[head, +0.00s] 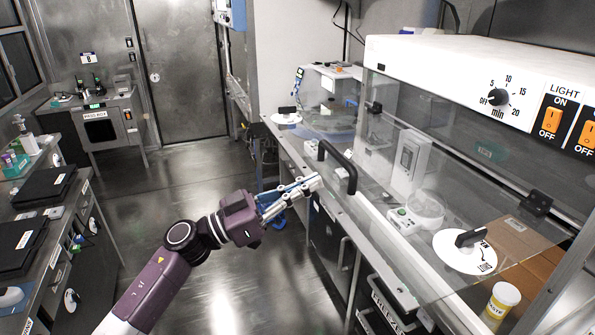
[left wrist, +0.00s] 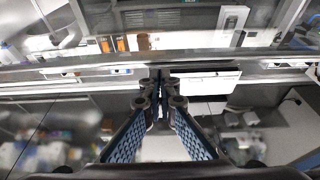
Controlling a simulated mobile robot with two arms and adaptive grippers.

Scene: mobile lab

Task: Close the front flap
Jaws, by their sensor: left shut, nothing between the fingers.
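The front flap (head: 385,185) is a clear panel on the glass-fronted cabinet, below two black hinges. A black bar handle (head: 350,172) sits near its far lower end. I cannot tell its exact opening angle through the clear glass. My left gripper (head: 315,183) reaches in from the left, its fingertips just left of and below the handle. It is shut and empty; I cannot tell whether it touches the flap. In the left wrist view, the closed fingers (left wrist: 162,84) point toward the cabinet's front edge. My right gripper is not in view.
The cabinet's white top (head: 470,70) carries a dial and orange switches. A white-lidded yellow jar (head: 500,303) stands at lower right. Drawers with bar handles lie under the cabinet. A workbench (head: 30,230) is at left; the floor (head: 210,250) between is open.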

